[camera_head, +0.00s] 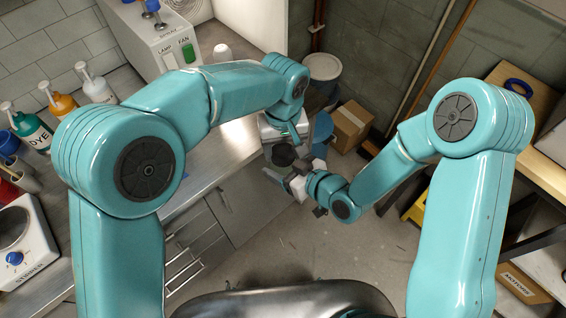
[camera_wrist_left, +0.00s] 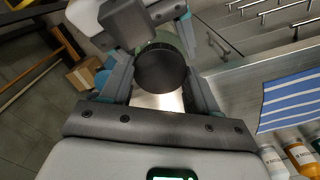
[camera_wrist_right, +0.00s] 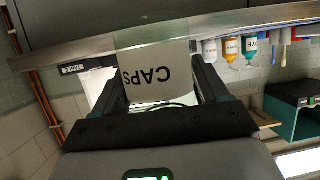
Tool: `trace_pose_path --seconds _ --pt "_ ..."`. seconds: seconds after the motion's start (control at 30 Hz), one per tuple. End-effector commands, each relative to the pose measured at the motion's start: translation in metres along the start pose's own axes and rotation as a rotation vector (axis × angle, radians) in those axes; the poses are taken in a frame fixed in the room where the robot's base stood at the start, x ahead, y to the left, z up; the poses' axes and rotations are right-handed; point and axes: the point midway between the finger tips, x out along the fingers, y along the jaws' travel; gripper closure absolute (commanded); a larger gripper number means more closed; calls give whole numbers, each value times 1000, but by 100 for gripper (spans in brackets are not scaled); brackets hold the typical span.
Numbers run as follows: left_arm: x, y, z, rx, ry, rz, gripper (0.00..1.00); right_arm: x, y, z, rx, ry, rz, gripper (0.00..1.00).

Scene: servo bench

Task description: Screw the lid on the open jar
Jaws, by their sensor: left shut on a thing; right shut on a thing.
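A dark round lid (camera_wrist_left: 160,72) sits between the fingers of my left gripper (camera_wrist_left: 157,90), which is shut on it. In the head view the lid (camera_head: 283,156) is a small dark disc beside the bench front. My right gripper (camera_wrist_right: 155,88) is shut on a clear glass jar (camera_wrist_right: 157,72) whose label reads CAPS, upside down in that view. Greenish glass shows just behind the lid in the left wrist view, near my right gripper. Lid and jar are held close together in the air; whether they touch or the threads are engaged I cannot tell. The jar's mouth is hidden.
The steel bench (camera_head: 222,150) with drawers runs along the left. Pump bottles, including a green DYE bottle (camera_head: 32,130), and a stirrer (camera_head: 22,243) stand on it. A cardboard box (camera_head: 351,125) and a grey bucket (camera_head: 323,68) are beyond my grippers. Floor below them is clear.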

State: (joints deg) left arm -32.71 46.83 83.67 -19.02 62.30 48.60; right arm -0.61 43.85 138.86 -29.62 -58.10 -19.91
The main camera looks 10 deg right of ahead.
Motion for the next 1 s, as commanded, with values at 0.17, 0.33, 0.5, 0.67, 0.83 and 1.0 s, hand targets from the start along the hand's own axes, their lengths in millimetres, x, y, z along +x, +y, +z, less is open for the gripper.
trace_pose_path --seconds 0.17,0.33,0.5,0.67,0.83,1.0 --pt "0 1 0 27 1 2 77 0 -1 0 -2 0 -2 100" --pt "0 1 0 25 1 2 27 0 -1 0 -2 0 -2 100" --pt "0 1 0 24 1 2 15 0 -1 0 -1 0 -2 100" --pt "-1 0 0 24 1 1 15 0 0 0 -1 0 -1 100" --pt "-22 1 -1 23 4 4 15 0 0 0 -1 0 -1 100" --pt "-41 0 -1 23 3 2 15 0 0 0 -1 1 -1 100"
